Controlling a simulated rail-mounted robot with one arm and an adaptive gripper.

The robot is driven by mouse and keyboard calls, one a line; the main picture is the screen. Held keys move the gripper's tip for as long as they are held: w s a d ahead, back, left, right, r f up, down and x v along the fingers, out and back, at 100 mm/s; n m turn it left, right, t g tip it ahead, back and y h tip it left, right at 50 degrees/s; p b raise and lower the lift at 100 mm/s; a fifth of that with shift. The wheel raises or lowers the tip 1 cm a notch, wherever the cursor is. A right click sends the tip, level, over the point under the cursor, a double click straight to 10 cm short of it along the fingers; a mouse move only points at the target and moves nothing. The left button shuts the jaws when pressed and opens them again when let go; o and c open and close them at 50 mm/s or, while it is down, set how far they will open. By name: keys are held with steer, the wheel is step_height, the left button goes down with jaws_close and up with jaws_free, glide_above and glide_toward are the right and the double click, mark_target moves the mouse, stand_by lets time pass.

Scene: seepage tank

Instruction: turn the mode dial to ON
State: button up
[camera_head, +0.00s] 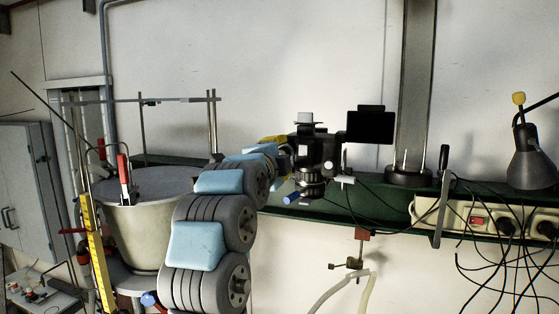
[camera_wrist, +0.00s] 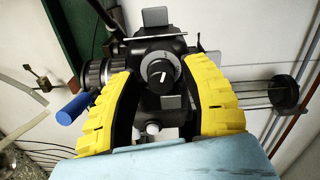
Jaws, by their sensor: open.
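My gripper (camera_wrist: 158,67) has yellow fingers, open on either side of the dial. A gap shows between each finger and the knob. In the head view the yellow fingers (camera_head: 272,142) are by the left side of the device, and the dial is hidden there. I see no readable dial labels.
A black screen (camera_head: 370,127) stands at the device's right. A blue-tipped handle (camera_wrist: 74,108) is left of the fingers in the wrist view. A tank (camera_head: 135,225) is at the left; a power strip (camera_head: 480,218), cables and a lamp (camera_head: 530,155) are at the right.

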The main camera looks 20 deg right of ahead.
jaws_close()
steer(key=shift+m+b, duration=1.4)
steer(key=shift+b, duration=0.75)
steer(key=shift+f+m+b, duration=0.1)
steer(key=shift+m+b, duration=1.8)
steer(key=shift+m, duration=0.7)
